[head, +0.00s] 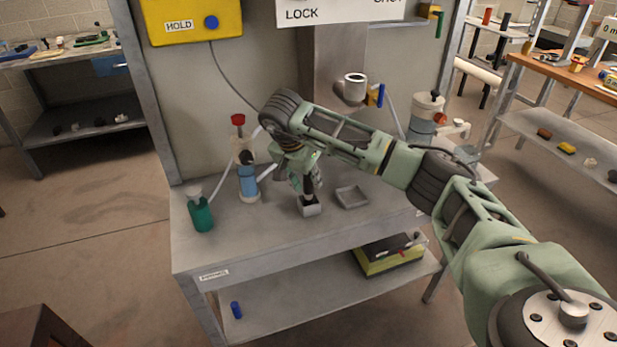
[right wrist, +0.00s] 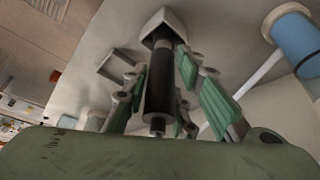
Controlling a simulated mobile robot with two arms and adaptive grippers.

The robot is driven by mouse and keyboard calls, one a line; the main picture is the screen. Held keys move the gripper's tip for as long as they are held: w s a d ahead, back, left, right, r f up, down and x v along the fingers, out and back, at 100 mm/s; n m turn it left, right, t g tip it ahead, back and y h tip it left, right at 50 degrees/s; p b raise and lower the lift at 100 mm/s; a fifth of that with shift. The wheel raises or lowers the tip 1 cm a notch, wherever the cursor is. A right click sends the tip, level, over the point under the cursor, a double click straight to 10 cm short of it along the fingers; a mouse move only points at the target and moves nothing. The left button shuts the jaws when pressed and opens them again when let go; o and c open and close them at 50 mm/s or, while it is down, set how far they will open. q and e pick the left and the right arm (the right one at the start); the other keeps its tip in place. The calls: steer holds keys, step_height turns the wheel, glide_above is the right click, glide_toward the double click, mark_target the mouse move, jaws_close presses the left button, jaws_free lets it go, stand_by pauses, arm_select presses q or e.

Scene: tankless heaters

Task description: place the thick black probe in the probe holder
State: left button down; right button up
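The thick black probe (head: 309,188) stands about upright on the grey bench, its lower end at the small square probe holder (head: 311,208). In the right wrist view, the probe (right wrist: 159,82) runs between my fingers and its far end enters the mouth of the pale square holder (right wrist: 163,24). My right gripper (head: 305,184) points down over the holder, around the upper part of the probe. In the wrist view, the fingers (right wrist: 160,85) stand apart on both sides, with gaps to the probe; the gripper looks open. My left gripper is out of view.
A shallow square tray (head: 351,197) sits just right of the holder. A blue-filled cylinder (head: 248,182) and a green bottle (head: 202,214) stand to the left. A metal cup (head: 354,82) juts out behind. The bench's front is clear.

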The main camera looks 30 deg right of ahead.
steer(key=shift+o, duration=1.4)
steer(key=v, duration=1.2)
steer(key=shift+r, duration=0.2)
